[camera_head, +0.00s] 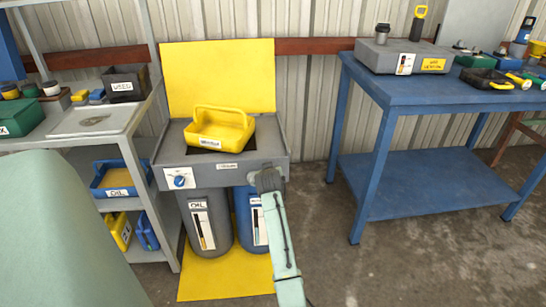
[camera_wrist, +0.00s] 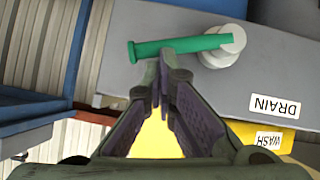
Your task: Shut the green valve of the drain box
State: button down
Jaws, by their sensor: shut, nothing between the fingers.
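The grey drain box (camera_head: 165,153) stands in the middle of the head view, and its front shows in the wrist view (camera_wrist: 200,95) beside a DRAIN label. The green valve handle (camera_wrist: 185,45) is a straight bar on a pale round hub (camera_wrist: 224,52). It lies nearly level across the wrist picture. My gripper (camera_wrist: 163,68) is shut and empty, with its fingertips close by the handle's edge, toward its free end. I cannot tell whether they touch. In the head view my gripper (camera_head: 265,180) is at the box's right front corner, and the valve is hidden behind it.
A yellow caddy (camera_head: 222,122) sits on the box. Grey (camera_head: 205,235) and blue (camera_head: 246,232) drums stand below. A blue workbench (camera_head: 380,95) is at right, a grey shelf (camera_head: 150,190) at left. Floor lies between box and workbench.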

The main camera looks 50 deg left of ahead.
jog(key=shift+w+d+f+m+g, duration=0.15)
jog(key=shift+w+f, duration=0.05)
jog(key=shift+f, duration=0.15)
jog(key=shift+w+d+f+m+g, duration=0.1)
jog(key=shift+w+f+m+g, duration=0.1)
jog(key=shift+f, duration=0.25)
jog(key=w+r+v, duration=0.1)
jog(key=r+v, duration=0.1)
jog(key=v, duration=1.1)
jog(key=shift+w+a+p, duration=0.25)
jog(key=shift+w+p, duration=0.05)
jog(key=shift+p, duration=0.1)
